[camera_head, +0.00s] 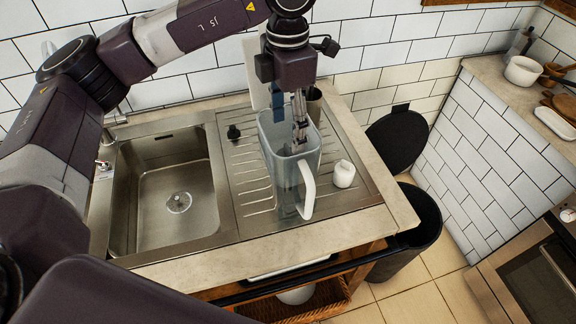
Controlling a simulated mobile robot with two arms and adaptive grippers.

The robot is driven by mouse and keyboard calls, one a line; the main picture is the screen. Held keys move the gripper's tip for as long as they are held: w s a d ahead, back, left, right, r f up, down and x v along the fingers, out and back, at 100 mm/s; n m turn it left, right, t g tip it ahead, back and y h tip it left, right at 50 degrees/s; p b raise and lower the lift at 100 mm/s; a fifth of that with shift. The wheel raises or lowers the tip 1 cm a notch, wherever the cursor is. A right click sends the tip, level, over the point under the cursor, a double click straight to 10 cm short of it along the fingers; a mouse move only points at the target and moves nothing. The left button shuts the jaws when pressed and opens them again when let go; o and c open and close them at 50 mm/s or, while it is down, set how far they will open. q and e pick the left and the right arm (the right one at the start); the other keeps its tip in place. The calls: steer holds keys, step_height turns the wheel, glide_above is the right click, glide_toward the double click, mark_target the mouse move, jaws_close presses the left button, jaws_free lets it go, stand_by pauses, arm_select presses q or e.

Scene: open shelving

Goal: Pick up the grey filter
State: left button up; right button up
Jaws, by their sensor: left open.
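A translucent grey jug with a white handle (308,190) stands upright on the ribbed metal drainboard (250,190); it looks like the grey filter. My left gripper (299,142) points down from above, its fingers open at the jug's mouth. The fingers overlap the jug's upper part in the picture; I cannot tell whether they touch its wall or how deep they reach. The gripper hides part of the jug's rim. My right gripper is out of view.
A small white container (344,175) stands close right of the jug. A small dark object (233,132) lies left, and a dark cup (314,103) stands behind. The sink basin (175,195) is empty. An open black bin (412,235) stands right of the counter.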

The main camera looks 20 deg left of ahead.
mark_target(288, 147)
arm_select(q)
steer(key=shift+f, duration=0.4)
steer(key=f+p, duration=0.1)
steer(key=f, duration=0.1)
steer(key=f+p, duration=0.1)
steer(key=f, duration=0.1)
steer(key=f+p, duration=0.1)
steer(key=f, duration=0.1)
steer(key=shift+w+a+f+p, duration=0.1)
steer(key=shift+w+a+p, duration=0.1)
steer(key=shift+w+p, duration=0.15)
steer(key=shift+f, duration=0.35)
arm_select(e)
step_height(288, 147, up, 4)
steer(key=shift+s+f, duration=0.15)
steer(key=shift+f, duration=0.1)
arm_select(q)
steer(key=shift+c, duration=0.4)
steer(key=c, duration=1.2)
steer(key=shift+r, duration=0.1)
